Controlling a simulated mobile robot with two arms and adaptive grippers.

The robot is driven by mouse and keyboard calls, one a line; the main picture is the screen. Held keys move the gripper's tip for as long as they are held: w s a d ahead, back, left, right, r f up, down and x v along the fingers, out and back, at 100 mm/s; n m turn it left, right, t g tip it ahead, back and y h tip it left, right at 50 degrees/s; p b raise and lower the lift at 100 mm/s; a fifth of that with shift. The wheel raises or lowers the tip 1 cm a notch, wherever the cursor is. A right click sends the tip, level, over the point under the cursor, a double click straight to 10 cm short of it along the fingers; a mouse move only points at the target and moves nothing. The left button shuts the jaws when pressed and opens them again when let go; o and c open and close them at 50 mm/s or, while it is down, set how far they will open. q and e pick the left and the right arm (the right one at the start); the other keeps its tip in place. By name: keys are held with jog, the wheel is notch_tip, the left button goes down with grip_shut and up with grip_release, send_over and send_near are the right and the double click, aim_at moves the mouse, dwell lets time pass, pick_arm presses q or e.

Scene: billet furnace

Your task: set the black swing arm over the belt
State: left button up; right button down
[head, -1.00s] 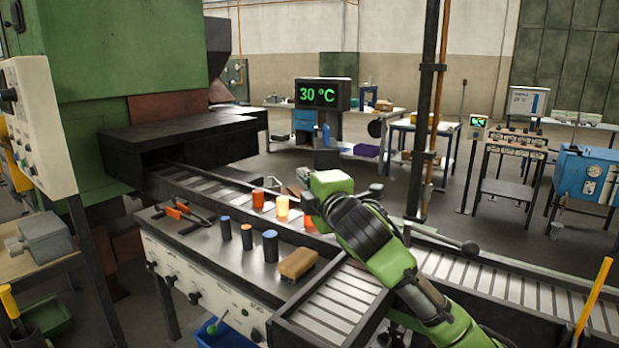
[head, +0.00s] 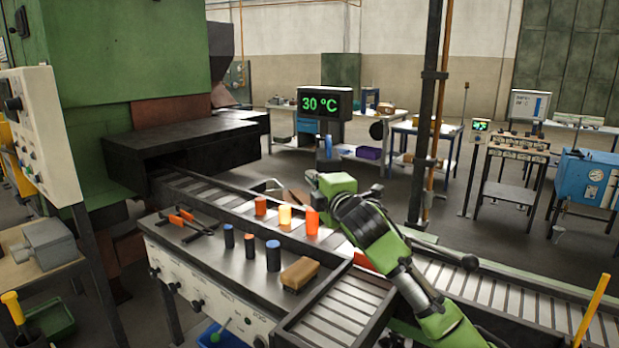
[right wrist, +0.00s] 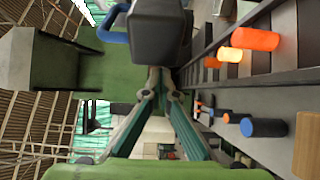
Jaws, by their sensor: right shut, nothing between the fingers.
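The black swing arm (head: 440,250) lies on the far side of the belt (head: 480,284), roughly along it, with a round dark knob at its right end. Its left part is hidden behind my right arm. My right gripper (head: 275,186) reaches leftward beyond the belt's far side, apart from the swing arm's knob end. In the right wrist view its fingertips (right wrist: 160,76) meet with nothing between them. My left gripper is not in view.
The dark furnace mouth (head: 180,150) is at left. A dark upright post (head: 428,120) stands behind the belt.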

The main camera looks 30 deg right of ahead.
jog(key=s+d, duration=0.3)
jog(key=d, duration=0.2)
jog(key=shift+s+d, duration=0.25)
jog(key=shift+d, duration=0.15)
jog(key=shift+r, duration=0.1)
